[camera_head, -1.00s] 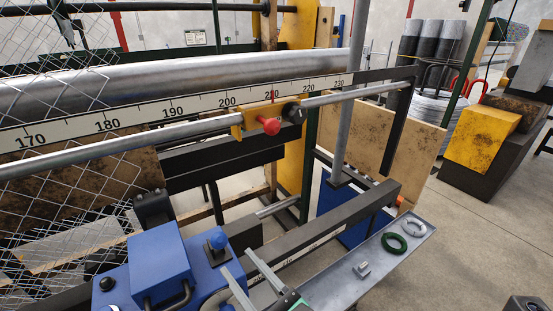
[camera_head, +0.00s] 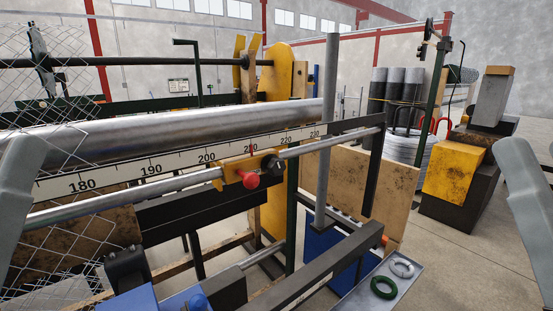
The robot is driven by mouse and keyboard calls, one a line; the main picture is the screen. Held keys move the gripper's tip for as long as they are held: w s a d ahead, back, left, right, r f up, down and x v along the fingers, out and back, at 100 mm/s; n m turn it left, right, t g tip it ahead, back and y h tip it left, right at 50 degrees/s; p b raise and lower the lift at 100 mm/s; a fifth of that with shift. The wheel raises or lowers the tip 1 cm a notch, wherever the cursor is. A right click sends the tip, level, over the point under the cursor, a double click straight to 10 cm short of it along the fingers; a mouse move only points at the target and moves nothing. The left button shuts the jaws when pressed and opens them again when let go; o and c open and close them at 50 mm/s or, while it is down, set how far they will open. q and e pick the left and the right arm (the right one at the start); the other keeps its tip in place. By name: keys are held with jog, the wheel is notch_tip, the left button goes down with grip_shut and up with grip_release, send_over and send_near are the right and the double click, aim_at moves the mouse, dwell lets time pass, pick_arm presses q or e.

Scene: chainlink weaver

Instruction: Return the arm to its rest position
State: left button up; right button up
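A grey link of my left arm (camera_head: 20,185) rises at the left edge, and a grey link of my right arm (camera_head: 535,210) stands at the right edge. Neither gripper shows, so their fingers and anything in them are out of view. Between the arms is the weaving machine, with a long steel roller (camera_head: 190,125), a numbered scale (camera_head: 120,178) and a rod below it. A red knob (camera_head: 249,180) sits on a yellow slider (camera_head: 225,172) on the rod.
Chain-link mesh (camera_head: 70,235) hangs at the left. A grey tray (camera_head: 370,298) at the lower right holds a green ring (camera_head: 384,287) and a pale ring (camera_head: 402,268). Wire rolls (camera_head: 408,95) and a yellow block (camera_head: 453,172) stand behind. The floor at right is clear.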

notch_tip(320, 180, up, 27)
jog(key=p, duration=2.3)
jog(key=shift+p, duration=0.35)
